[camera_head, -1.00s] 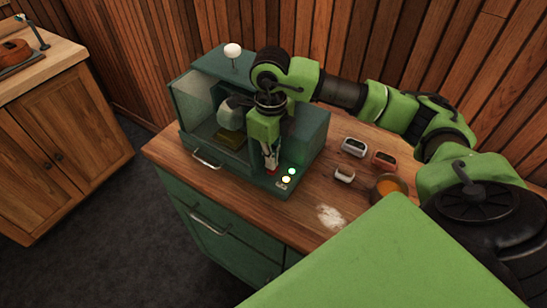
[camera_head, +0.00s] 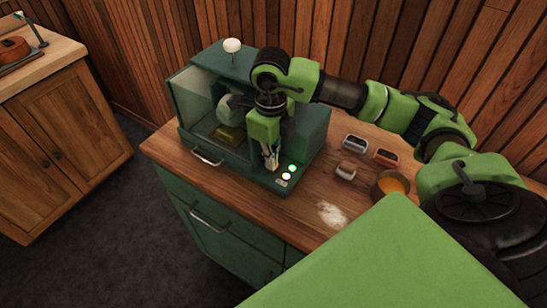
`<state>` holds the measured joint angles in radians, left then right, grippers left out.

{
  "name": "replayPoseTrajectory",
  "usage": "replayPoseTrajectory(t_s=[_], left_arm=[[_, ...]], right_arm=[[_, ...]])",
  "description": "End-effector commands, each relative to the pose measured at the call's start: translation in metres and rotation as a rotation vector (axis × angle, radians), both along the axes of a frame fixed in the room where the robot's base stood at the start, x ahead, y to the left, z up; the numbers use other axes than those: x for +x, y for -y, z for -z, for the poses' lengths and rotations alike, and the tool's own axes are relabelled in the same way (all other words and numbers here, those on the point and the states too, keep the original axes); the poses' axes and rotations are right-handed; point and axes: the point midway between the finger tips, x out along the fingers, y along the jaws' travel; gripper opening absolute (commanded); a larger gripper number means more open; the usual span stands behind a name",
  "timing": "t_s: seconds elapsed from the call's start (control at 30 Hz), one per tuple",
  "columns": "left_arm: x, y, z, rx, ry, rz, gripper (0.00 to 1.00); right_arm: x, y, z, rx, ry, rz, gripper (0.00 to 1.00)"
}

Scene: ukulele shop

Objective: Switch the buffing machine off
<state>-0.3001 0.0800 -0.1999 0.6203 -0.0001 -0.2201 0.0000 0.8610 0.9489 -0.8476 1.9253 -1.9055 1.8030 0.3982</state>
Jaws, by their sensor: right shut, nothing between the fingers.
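The dark green buffing machine (camera_head: 218,64) stands on the wooden top of a green cabinet. Behind its clear window a pale buffing wheel (camera_head: 229,108) shows above a yellowish block (camera_head: 229,132). On its front right corner a green light (camera_head: 292,168) and a pale yellow light (camera_head: 286,176) are lit, with a small pale label beside them. My right gripper (camera_head: 271,165) points down, shut and empty, at the machine's control panel, just left of the lights. It covers whatever control lies beneath it, and I cannot tell whether it touches it. My left gripper is not in view.
Several small boxes, among them a grey one (camera_head: 355,144) and a reddish one (camera_head: 385,157), stand right of the machine near an orange-filled bowl (camera_head: 391,186). White powder (camera_head: 331,214) lies on the counter. A wooden cabinet (camera_head: 62,135) stands at left.

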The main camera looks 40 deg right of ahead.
Motion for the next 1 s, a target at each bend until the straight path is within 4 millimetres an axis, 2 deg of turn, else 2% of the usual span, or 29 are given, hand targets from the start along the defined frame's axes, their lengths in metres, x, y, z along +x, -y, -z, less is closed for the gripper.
replayPoseTrajectory(t_s=[0.47, 1.0], left_arm=[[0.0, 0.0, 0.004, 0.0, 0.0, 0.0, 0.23], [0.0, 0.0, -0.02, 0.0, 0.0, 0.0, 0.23]], right_arm=[[-0.001, 0.0, 0.005, -0.001, -0.003, -0.001, 0.0], [0.0, 0.0, -0.036, 0.0, 0.0, 0.0, 0.0]])
